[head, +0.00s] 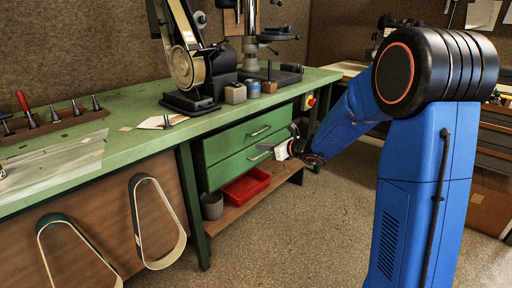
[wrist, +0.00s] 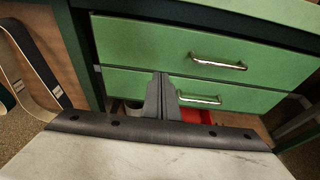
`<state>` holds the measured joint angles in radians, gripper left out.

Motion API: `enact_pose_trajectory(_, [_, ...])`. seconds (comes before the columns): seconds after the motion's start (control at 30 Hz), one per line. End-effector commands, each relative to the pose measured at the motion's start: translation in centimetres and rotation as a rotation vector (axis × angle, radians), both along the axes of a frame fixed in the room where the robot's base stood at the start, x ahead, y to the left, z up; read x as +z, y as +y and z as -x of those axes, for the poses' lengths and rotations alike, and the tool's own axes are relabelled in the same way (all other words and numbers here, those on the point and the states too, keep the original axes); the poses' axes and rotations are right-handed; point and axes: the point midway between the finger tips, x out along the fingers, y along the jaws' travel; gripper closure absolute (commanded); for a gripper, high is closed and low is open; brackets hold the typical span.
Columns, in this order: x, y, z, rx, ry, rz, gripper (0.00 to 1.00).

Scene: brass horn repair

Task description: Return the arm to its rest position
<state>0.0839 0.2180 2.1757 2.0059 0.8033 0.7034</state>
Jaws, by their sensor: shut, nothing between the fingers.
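My blue arm reaches out from the right of the head view toward the green bench. My gripper (head: 277,150) hangs in front of the bench's drawers, apart from the bench top. In the wrist view my gripper (wrist: 161,76) has its two grey fingers together, with nothing between them. The fingers point at the upper drawer (wrist: 205,52) and lower drawer (wrist: 210,92), both closed. The fingers partly cover the lower drawer in that view. I cannot tell the exact gap between the fingertips and the drawer fronts.
A green workbench (head: 110,152) carries a belt sander (head: 193,70) and a drill press base. A red tray (head: 246,186) and a grey can (head: 212,206) sit on the low shelf. Sanding belts (head: 158,222) hang at left. The floor (head: 300,235) before the drawers is clear.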

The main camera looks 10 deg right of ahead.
Motion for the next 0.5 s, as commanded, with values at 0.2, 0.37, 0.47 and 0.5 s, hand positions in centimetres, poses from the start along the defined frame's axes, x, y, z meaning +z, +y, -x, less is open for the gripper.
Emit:
enact_pose_trajectory(0.2, [1.3,0.6,2.3,0.059,-0.035,0.060,1.00])
enact_pose_trajectory(0.37, [3.5,2.7,7.3,0.219,-0.126,0.221,1.00])
enact_pose_trajectory(0.47, [4.6,3.8,11.2,0.337,-0.193,0.345,1.00])
enact_pose_trajectory(0.5, [4.9,4.1,12.7,0.384,-0.218,0.394,1.00])
